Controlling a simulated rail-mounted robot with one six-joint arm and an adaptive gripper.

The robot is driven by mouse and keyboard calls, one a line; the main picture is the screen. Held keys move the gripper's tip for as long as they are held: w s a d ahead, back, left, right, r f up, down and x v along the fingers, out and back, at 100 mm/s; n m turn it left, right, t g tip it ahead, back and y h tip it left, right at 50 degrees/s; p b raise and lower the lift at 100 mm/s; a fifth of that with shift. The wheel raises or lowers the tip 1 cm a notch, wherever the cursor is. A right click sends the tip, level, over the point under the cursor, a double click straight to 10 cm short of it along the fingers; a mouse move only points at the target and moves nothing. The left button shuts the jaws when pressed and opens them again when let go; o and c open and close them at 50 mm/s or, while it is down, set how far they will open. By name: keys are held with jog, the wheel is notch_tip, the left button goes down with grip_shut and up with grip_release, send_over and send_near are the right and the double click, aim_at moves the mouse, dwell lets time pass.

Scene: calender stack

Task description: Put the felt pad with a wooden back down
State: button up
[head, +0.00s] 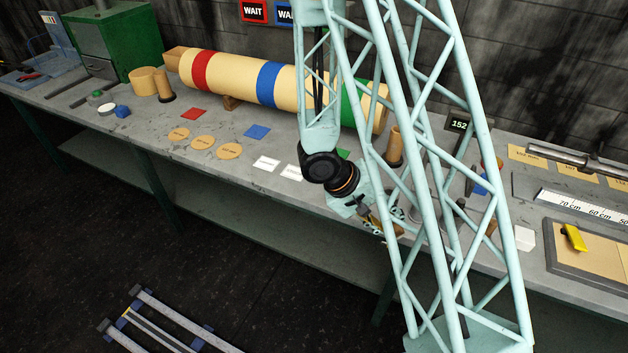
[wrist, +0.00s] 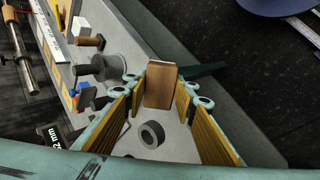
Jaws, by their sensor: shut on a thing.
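The felt pad with a wooden back (wrist: 161,84) shows in the wrist view as a brown wooden block between my fingertips. My gripper (wrist: 160,92) is shut on it, with one finger on each side. No felt face can be made out from here. In the head view my gripper (head: 380,222) is low over the front part of the grey bench, partly behind my lattice arm. Whether the pad touches the bench top cannot be told.
A dark grey ring (wrist: 152,134) lies on the bench near the pad. A grey cylinder (wrist: 114,68) and a white block (head: 524,238) stand nearby. A striped roll (head: 235,80) lies at the back. White labels (head: 266,163) and round tan discs (head: 203,142) lie left of my gripper.

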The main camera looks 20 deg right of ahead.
jog(key=w+a+f+m+y, duration=0.3)
jog(key=a+y, duration=0.2)
jog(key=a, duration=0.5)
jog(key=w+a+r+m+t+y, duration=0.1)
jog(key=w, duration=0.5)
jog(key=w+a+r+m+y, duration=0.1)
jog(key=w+r+m, duration=0.1)
jog(key=w, duration=0.5)
jog(key=shift+w+a+r+t, duration=0.2)
jog(key=shift+a+r+t, duration=0.05)
jog(key=shift+a+t, duration=0.15)
jog(key=shift+w, duration=0.15)
jog(key=w, duration=0.4)
jog(key=w+d+f, duration=0.1)
jog(key=w, duration=0.9)
jog(key=shift+d+f+p, duration=0.2)
jog(key=shift+d+p, duration=0.1)
jog(key=shift+w, duration=0.1)
